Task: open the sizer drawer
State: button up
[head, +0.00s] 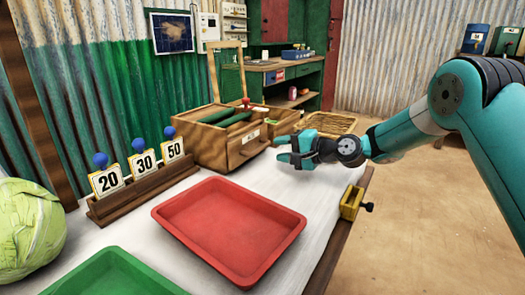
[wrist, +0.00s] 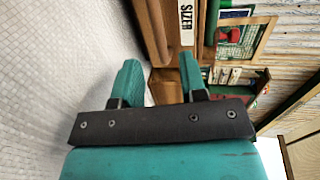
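The sizer is a wooden box (head: 195,145) with an open lid, standing at the back of the white table. Its drawer front (head: 238,155) faces me and carries a small white label. In the wrist view the label (wrist: 186,24) reads SIZER on the wooden front. My gripper (head: 279,149) is just right of the drawer front in the head view. In the wrist view its two teal fingers (wrist: 160,68) stand apart, with the wooden front just beyond them. I see nothing held between them. Whether a finger touches the drawer, and how far the drawer stands out, I cannot tell.
A red tray (head: 230,228) and a green tray (head: 112,275) lie in front. A rack with number cards (head: 145,190) and a cabbage (head: 28,228) are at left. A wicker basket (head: 330,124) stands behind my gripper. A yellow clamp (head: 351,203) sits on the table edge.

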aim_at(264, 148)
jog(key=x, duration=0.7)
grip_shut()
